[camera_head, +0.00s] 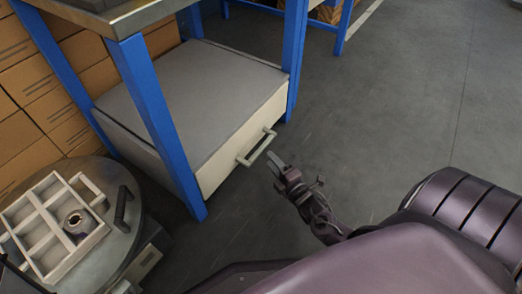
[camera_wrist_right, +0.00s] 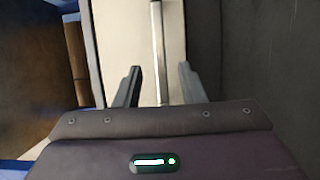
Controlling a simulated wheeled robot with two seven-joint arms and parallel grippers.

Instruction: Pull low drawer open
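The low drawer has a pale front (camera_head: 222,168) with a bar handle (camera_head: 258,147). It sits in a grey-topped unit under the blue-legged workbench, and no gap shows around its front. My right gripper (camera_head: 275,163) is just in front of the handle, on its right side. In the right wrist view my right gripper (camera_wrist_right: 159,75) is open, with its two dark fingers apart. The pale handle bar (camera_wrist_right: 157,45) runs lengthwise in the space between them, and neither finger visibly touches it. My left gripper is not in view.
A blue bench leg (camera_head: 162,125) stands left of the drawer front. A round table (camera_head: 85,270) with a divided white tray (camera_head: 45,205) is at the lower left. Cardboard boxes (camera_head: 45,90) are stacked behind. The grey floor (camera_head: 390,110) to the right is clear.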

